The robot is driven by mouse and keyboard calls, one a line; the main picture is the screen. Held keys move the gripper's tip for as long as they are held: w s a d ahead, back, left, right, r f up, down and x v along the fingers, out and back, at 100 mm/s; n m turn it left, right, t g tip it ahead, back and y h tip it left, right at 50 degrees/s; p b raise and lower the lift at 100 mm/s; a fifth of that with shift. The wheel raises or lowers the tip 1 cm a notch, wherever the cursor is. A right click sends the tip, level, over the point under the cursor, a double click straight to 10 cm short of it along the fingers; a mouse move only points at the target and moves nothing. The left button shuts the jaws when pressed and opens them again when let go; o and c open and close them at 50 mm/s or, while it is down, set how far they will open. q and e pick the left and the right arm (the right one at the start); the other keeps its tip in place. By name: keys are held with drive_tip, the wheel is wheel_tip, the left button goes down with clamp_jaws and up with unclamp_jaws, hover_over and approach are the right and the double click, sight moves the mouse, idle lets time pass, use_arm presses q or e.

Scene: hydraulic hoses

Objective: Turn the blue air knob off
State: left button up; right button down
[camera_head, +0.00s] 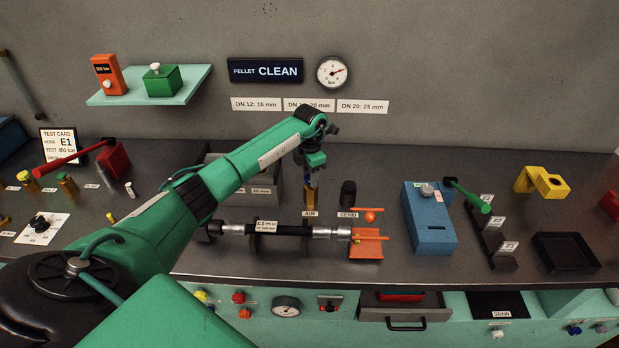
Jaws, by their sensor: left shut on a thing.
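My left gripper (311,178) comes down from above onto the brass air fitting (309,201), which stands behind the label AIR (310,213). It is shut on the blue air knob at the top of this fitting. The knob is almost wholly hidden by the fingers, with only a little blue showing, so its turned position cannot be told. My right gripper is not in view.
A black post (348,190) stands close to the right, behind the SEND label. A hose (282,229) lies in front, with an orange clamp block (367,249) at its right end. A blue box (430,225) stands farther right. A pressure gauge (333,72) hangs on the wall.

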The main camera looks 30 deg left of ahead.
use_arm(q)
drive_tip(key=n+b, duration=0.1)
drive_tip(key=n, duration=0.2)
drive_tip(key=shift+n, duration=0.4)
drive_tip(key=n, duration=0.3)
drive_tip(key=shift+d+n+b, duration=0.1)
drive_tip(key=shift+n+b, duration=0.2)
drive_tip(key=shift+b, duration=0.1)
drive_tip(key=n, duration=0.3)
drive_tip(key=shift+n, duration=0.3)
drive_tip(key=shift+d+n, duration=0.1)
drive_tip(key=shift+n, duration=1.7)
drive_tip(key=shift+w+r, duration=0.1)
drive_tip(key=o, duration=1)
drive_tip(key=shift+b, duration=0.3)
wheel_tip(320, 180, up, 14)
drive_tip(key=b, duration=0.3)
drive_tip(key=shift+b, duration=0.3)
